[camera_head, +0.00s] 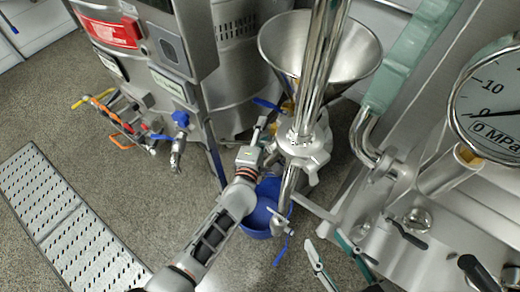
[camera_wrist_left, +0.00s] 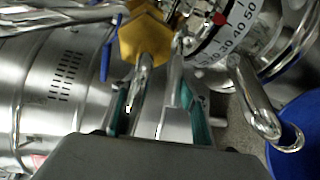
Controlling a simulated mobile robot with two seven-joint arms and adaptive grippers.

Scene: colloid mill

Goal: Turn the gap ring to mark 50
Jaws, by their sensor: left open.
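The gap ring (camera_wrist_left: 232,40) is at the top of the left wrist view, a white band with black numbers; 30, 40 and 50 are readable. A red mark (camera_wrist_left: 220,18) lies beside the numbers; I cannot tell which one it points at. A gold hexagonal part (camera_wrist_left: 145,38) with a steel rod (camera_wrist_left: 141,85) is left of the ring. My left gripper (camera_wrist_left: 157,112) is open, the rod showing between its teal-padded fingers; contact is unclear. In the head view my left gripper (camera_head: 257,140) is beside the mill body (camera_head: 305,152). My right gripper (camera_head: 333,250) is open, lower right of it.
A steel hopper (camera_head: 345,60) and upright pipe (camera_head: 316,75) rise above the mill. A blue bucket (camera_head: 258,222) stands below. A pressure gauge (camera_head: 492,105) and steel machinery crowd the right. A steel cabinet (camera_head: 190,35) is behind. The floor at left is open around a perforated grate (camera_head: 75,235).

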